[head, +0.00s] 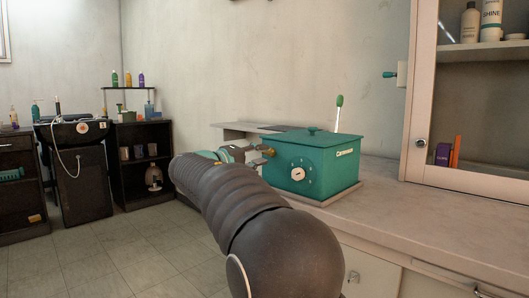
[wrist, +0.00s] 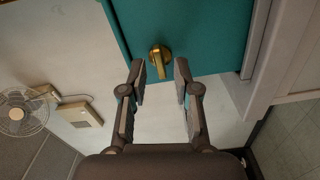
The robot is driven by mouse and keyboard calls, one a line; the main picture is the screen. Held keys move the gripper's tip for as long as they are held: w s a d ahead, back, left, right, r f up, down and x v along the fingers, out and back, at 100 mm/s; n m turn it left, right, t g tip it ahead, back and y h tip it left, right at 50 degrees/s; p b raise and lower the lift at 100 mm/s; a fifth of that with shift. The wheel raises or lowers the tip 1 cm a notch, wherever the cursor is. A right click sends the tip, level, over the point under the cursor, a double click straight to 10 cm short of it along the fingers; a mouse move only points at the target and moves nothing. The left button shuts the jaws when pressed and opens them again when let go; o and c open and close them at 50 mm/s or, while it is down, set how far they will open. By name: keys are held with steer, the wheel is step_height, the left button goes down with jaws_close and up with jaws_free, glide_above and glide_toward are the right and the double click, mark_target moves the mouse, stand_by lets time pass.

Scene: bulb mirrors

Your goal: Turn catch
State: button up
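A teal box (head: 318,180) with a lidded top stands on the counter. A small brass catch (wrist: 160,56) is on its teal face. In the head view the brass catch (head: 268,151) shows at the box's left edge. My gripper (wrist: 160,70) is open, with one finger on each side of the catch's near end. I cannot tell whether the fingertips touch it. In the head view my arm partly hides my gripper (head: 250,152), which is beside the box's left side.
The counter (head: 430,222) is clear to the right, below a glass-fronted cabinet (head: 421,170). In the wrist view a fan (wrist: 20,114) stands at left. Salon shelves (head: 140,160) stand far left.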

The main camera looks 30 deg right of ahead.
steer(key=shift+w+d, duration=0.25)
steer(key=shift+d, duration=0.45)
steer(key=shift+w+d, duration=0.15)
steer(key=shift+d, duration=0.1)
jaws_close()
